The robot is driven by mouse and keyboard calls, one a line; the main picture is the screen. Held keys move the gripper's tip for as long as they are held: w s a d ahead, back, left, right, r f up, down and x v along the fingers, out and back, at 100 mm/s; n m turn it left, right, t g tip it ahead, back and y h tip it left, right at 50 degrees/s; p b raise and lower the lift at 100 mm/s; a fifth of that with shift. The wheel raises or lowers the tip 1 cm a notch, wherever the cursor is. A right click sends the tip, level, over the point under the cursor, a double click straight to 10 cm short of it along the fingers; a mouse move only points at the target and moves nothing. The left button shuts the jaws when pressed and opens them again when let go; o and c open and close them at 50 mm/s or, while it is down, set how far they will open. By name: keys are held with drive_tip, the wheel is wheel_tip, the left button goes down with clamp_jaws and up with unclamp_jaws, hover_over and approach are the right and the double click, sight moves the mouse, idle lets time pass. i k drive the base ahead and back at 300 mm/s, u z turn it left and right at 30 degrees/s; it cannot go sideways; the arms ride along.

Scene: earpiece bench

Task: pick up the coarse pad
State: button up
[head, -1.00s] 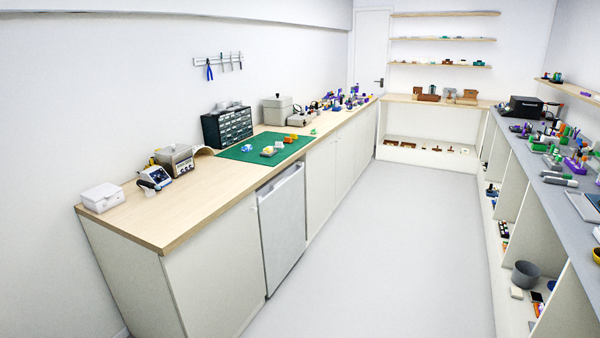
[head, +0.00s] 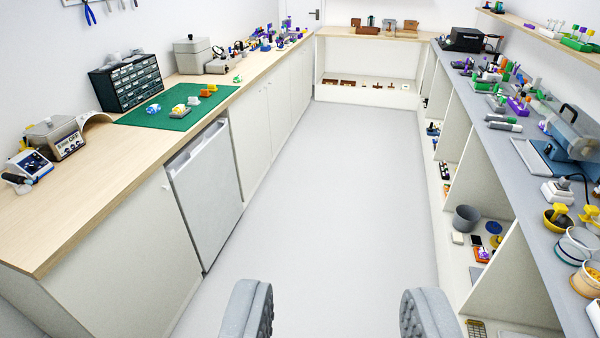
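My gripper (head: 336,305) shows at the bottom of the head view, its two grey padded fingers wide apart with only bare floor between them. It is empty and touches nothing. I cannot tell which thing is the coarse pad; the small items are too far off to make out. Small blocks lie on the green mat (head: 139,119) on the left bench, among them a grey one with a yellow top (head: 180,111). More small items, such as a pale block (head: 457,238), lie on the low shelf at the right.
The grey floor (head: 340,200) is clear between the wooden left bench (head: 90,190) and the grey right counter (head: 480,95). A grey bucket (head: 466,218) stands on the low right shelf. Bowls and tubs, such as a white-grey one (head: 577,245), crowd the counter's near end.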

sight(205, 92)
drive_tip(key=z, duration=0.2)
drive_tip(key=i, duration=3.85)
drive_tip(key=u, duration=0.9)
drive_tip(key=i, duration=1.55)
drive_tip(key=u, duration=0.75)
drive_tip(key=i, duration=0.45)
drive_tip(key=u, duration=0.05)
